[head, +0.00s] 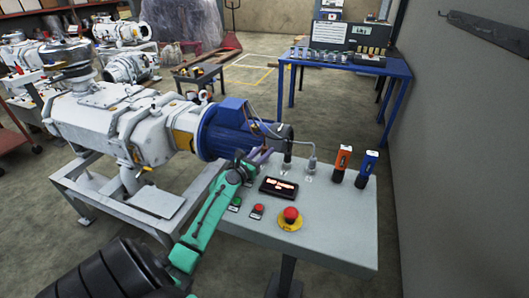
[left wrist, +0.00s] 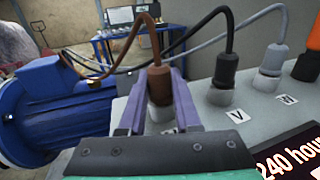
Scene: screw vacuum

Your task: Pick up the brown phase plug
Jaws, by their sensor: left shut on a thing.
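The brown phase plug (left wrist: 158,82) stands upright at a pale socket (left wrist: 160,113) in the left wrist view, its brown cable arching back to the blue motor (left wrist: 42,122). My left gripper (left wrist: 157,76) has its two purple fingers on either side of the plug, shut on it. In the head view my left gripper (head: 257,153) is at the left end of the grey control panel (head: 340,222) and largely hides the plug. The black plug (left wrist: 222,70) and grey plug (left wrist: 274,60) stand in their sockets to the right. My right gripper is not in view.
The panel top carries a display (head: 279,188), a red emergency stop (head: 291,215), small push buttons, and an orange tool (head: 341,162) and blue tool (head: 367,167) standing upright. The white pump (head: 110,128) with its motor borders the panel's left. A blue table (head: 350,66) stands behind.

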